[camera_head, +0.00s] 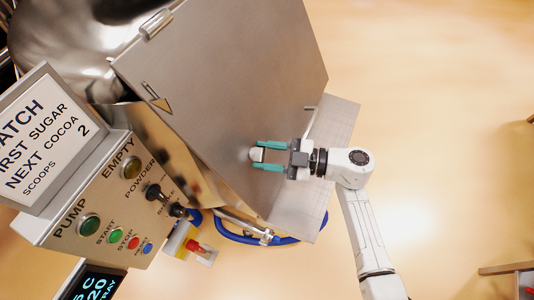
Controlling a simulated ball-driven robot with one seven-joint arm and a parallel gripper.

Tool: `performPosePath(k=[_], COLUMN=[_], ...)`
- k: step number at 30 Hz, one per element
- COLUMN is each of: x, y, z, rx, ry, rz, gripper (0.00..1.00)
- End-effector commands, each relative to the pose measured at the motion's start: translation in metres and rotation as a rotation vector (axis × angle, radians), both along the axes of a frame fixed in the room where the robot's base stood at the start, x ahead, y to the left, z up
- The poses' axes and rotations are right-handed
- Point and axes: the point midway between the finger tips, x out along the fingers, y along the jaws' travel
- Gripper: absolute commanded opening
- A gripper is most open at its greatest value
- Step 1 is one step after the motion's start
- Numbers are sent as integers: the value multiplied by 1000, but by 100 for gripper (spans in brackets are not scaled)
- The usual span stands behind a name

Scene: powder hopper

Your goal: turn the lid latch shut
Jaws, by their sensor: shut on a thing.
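The large flat grey metal lid (225,75) lies tilted across the middle of the head view, beside the shiny curved hopper (75,40). My gripper (261,156), with two teal fingers, is at the lid's lower right part. It is shut on a small pale knob (255,154) at the lid's face. The fingers lie on either side of the knob and hide part of it. A thin bent metal rod (311,109) stands at the lid's right edge, apart from the fingers. I cannot tell for sure which part is the latch or how it is turned.
A control panel (115,195) with buttons and a black lever, plus a sign (45,135), stands at the left. A blue hose (285,240) runs below the lid. A red-handled valve or switch (194,246) is near it. The floor at the right is mostly clear.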

Motion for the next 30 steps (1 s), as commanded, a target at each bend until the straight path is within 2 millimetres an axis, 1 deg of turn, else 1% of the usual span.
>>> performPosePath(k=[3,18,30], x=[1,1,-1], y=[1,1,2], z=[3,2,1], rx=[-32,-175,-266], ry=[-98,-494,-747], rz=[54,273,416], gripper=[12,12,12])
